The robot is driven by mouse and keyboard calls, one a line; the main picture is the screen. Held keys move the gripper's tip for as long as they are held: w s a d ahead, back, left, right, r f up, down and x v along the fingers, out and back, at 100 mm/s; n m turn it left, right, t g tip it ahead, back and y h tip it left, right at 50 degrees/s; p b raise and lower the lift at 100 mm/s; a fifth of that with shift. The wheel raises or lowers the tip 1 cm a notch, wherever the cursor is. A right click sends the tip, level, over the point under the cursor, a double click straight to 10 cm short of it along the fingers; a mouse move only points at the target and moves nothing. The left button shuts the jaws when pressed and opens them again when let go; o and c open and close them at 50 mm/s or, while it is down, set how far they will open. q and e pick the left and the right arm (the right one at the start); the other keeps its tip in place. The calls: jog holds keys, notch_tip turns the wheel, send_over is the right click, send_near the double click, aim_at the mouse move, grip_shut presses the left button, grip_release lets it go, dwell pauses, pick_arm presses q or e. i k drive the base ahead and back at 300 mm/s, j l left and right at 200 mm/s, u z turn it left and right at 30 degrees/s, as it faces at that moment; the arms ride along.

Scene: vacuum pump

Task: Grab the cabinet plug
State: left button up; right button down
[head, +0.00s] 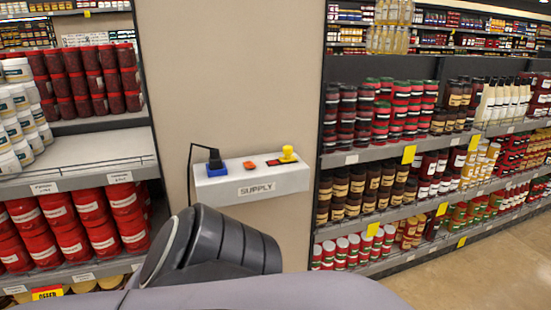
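A white box labelled "SUPPLY" (252,182) is fixed to the beige wall column. A black plug (215,158) with a black cable stands upright on a blue base (217,170) at the box's left end. A yellow plug-like piece (288,154) stands on the right end, beside a dark red patch. I cannot tell from labels which of them is the cabinet plug. A dark grey and light grey link of my arm fills the bottom middle, in front of the wall below the box. Neither of my grippers shows.
A small orange-red piece (249,165) lies on the box top between the two plugs. Shelves of red tubs (70,237) stand left of the column, and shelves of jars and bottles (375,190) stand right. Open tan floor (490,262) shows at lower right.

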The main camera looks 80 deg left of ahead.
aim_at(215, 161)
jog(key=u, duration=2.95)
